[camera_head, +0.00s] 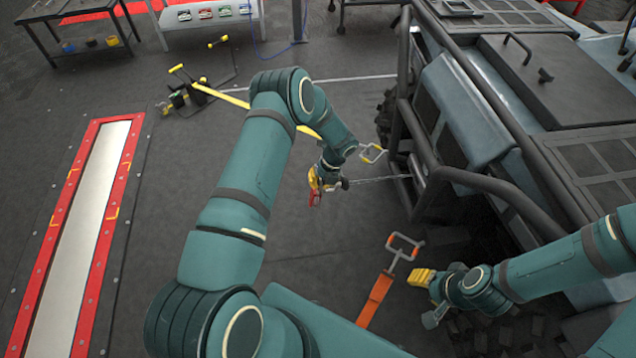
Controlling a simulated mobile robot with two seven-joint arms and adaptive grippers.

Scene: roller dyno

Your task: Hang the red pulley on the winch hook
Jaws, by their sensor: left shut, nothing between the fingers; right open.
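My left gripper (314,180), with yellow fingers, is shut at the end of the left arm in front of the vehicle. A small red piece (315,199) that looks like the red pulley shows just below these fingers. The gripper does not hold it, and I cannot tell whether it touches the fingers or hangs on something. A thin winch line (378,179) runs from the vehicle's front to the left gripper. The winch hook cannot be made out there. My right gripper (421,278), also yellow-fingered, is open and empty at the lower right.
A red-edged roller bed (80,240) lies at the left. A yellow-handled jack (185,92) is behind.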

